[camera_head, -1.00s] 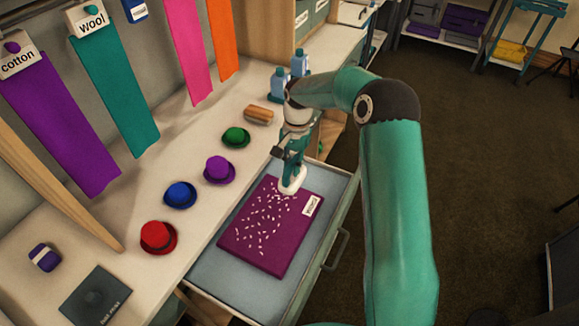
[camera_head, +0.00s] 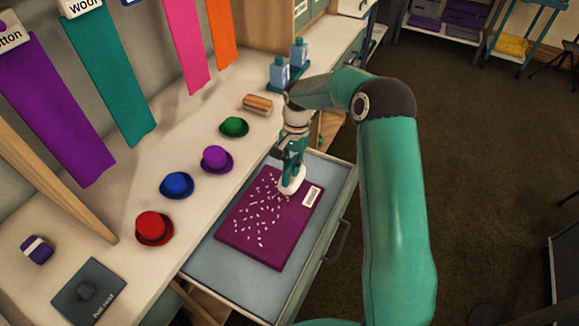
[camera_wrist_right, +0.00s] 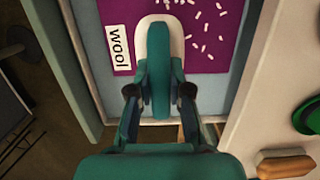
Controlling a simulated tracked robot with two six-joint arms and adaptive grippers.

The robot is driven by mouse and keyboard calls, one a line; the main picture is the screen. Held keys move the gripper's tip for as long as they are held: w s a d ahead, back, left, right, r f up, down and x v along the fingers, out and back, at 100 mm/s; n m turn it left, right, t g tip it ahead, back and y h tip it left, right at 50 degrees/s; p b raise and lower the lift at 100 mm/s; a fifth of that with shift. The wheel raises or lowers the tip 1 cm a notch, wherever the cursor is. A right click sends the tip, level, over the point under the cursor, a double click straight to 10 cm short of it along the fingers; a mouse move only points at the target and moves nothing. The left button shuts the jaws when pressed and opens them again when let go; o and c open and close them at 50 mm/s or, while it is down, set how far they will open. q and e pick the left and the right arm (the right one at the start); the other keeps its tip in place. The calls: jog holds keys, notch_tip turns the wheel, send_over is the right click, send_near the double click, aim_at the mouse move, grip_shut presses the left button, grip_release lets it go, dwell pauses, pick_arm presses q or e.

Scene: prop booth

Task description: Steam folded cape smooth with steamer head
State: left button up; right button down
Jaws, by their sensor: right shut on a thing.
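The folded cape (camera_head: 265,222) is a flat purple rectangle lying in the open drawer (camera_head: 222,270). White flecks cover much of its upper side, and a white label reading "wool" (camera_wrist_right: 121,48) is on it. My right gripper (camera_head: 292,160) is shut on the teal handle of the steamer head (camera_head: 292,182). The white sole of the steamer head is over the cape's far edge, beside the label; I cannot tell whether it touches. The right wrist view shows the handle between both fingers of the right gripper (camera_wrist_right: 160,92). My left gripper is not in view.
On the counter stand red (camera_head: 154,229), blue (camera_head: 177,185), purple (camera_head: 217,159) and green (camera_head: 234,127) hats, a brush (camera_head: 257,103) and blue bottles (camera_head: 279,74). A dark pad (camera_head: 88,291) lies at the near left. Cloth strips hang along the wall.

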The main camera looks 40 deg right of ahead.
jog(key=shift+f, duration=0.3)
jog(key=s+a+b, duration=0.3)
jog(key=a, duration=0.6)
jog(key=s+a+b, duration=0.3)
jog(key=s+a, duration=0.1)
jog(key=a, duration=0.4)
jog(key=shift+s+a, duration=0.15)
jog(key=shift+a, duration=0.2)
dwell(1.8)
dwell(1.2)
notch_tip(320, 180, up, 15)
jog(key=p, duration=1.1)
dwell(0.5)
